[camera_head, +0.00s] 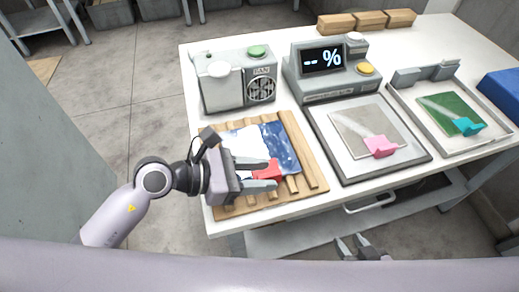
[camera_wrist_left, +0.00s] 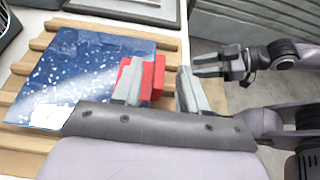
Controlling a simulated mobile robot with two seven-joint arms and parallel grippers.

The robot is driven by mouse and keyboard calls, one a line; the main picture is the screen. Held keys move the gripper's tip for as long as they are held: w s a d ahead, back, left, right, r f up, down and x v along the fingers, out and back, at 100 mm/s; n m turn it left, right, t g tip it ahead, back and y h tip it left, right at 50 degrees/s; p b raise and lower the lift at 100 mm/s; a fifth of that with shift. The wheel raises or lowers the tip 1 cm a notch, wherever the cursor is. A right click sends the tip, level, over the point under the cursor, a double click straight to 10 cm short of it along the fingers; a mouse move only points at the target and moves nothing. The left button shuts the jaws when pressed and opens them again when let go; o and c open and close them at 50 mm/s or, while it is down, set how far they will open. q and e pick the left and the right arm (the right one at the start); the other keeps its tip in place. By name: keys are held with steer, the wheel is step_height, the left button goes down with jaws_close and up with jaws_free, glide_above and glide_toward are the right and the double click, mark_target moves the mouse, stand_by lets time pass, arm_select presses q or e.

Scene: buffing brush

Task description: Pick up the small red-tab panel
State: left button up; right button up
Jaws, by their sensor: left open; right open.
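The small panel (camera_head: 280,150) has a blue speckled face with a white part and a red tab (camera_head: 267,170). It lies on a slatted wooden rack at the table's front left. In the left wrist view the blue panel (camera_wrist_left: 75,75) and red tab (camera_wrist_left: 154,78) are seen close up. My left gripper (camera_head: 276,174) is open at the tab, which sits between its fingers, near one finger; I cannot tell whether they touch. My right gripper (camera_head: 359,247) is open and empty, off the table's front edge.
The wooden rack (camera_head: 315,174) stands beside a grey plate (camera_head: 419,163) holding a pink-tab panel (camera_head: 360,130). A tray (camera_head: 484,150) holds a green panel (camera_head: 450,112) with a teal tab. Behind are a fan box (camera_head: 225,92) and a "%" display box (camera_head: 322,60).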

arm_select(q)
steer(key=shift+w+d+f, duration=0.2)
steer(key=shift+d, duration=0.2)
jaws_close()
step_height(320, 180, up, 20)
steer(key=p, duration=0.1)
steer(key=shift+p, duration=0.3)
